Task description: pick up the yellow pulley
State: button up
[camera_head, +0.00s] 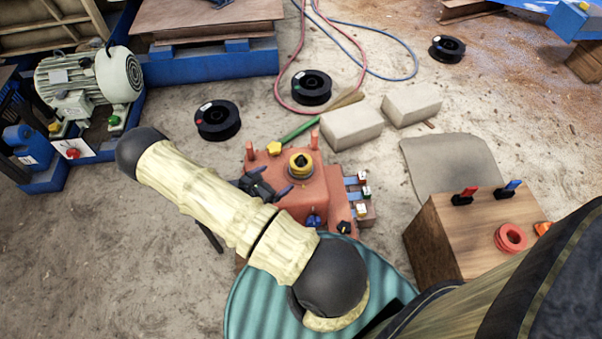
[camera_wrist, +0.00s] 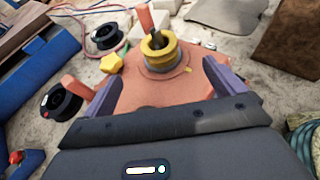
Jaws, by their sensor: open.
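The yellow pulley (camera_head: 300,163) sits on top of the orange-red jaw crusher body (camera_head: 322,198), around a dark centre. In the wrist view the pulley (camera_wrist: 158,50) stands upright near the top middle, beyond my gripper (camera_wrist: 158,78), with an orange post beside it. My gripper is open, its two purple-grey fingers apart on the left and right. The pulley lies ahead of and between them, and no contact shows. In the head view my gripper (camera_head: 268,180) is beside the left side of the crusher, partly hidden by my arm.
A yellow knob (camera_head: 274,149) and orange posts rise from the crusher close to the pulley. Grey blocks (camera_head: 351,127) and black spools (camera_head: 217,120) lie on the floor behind. A wooden box (camera_head: 470,235) with a red ring (camera_head: 510,238) stands at right. A motor (camera_head: 90,82) is at left.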

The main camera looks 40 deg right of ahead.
aim_at(295, 167)
jog(key=shift+w+f, duration=0.1)
jog(key=shift+f, duration=0.25)
jog(key=shift+d, duration=0.1)
jog(key=b+x, duration=0.3)
jog(key=x, duration=0.8)
jog(key=shift+w+d+f, duration=0.2)
jog(key=shift+f, duration=0.05)
jog(key=shift+d, duration=0.25)
jog(key=shift+w, duration=0.1)
jog(key=b+x, duration=0.3)
jog(key=x, duration=0.1)
jog(key=shift+d+f, duration=0.1)
jog(key=shift+f, duration=0.15)
jog(key=shift+w+d, duration=0.1)
jog(key=shift+d, duration=0.25)
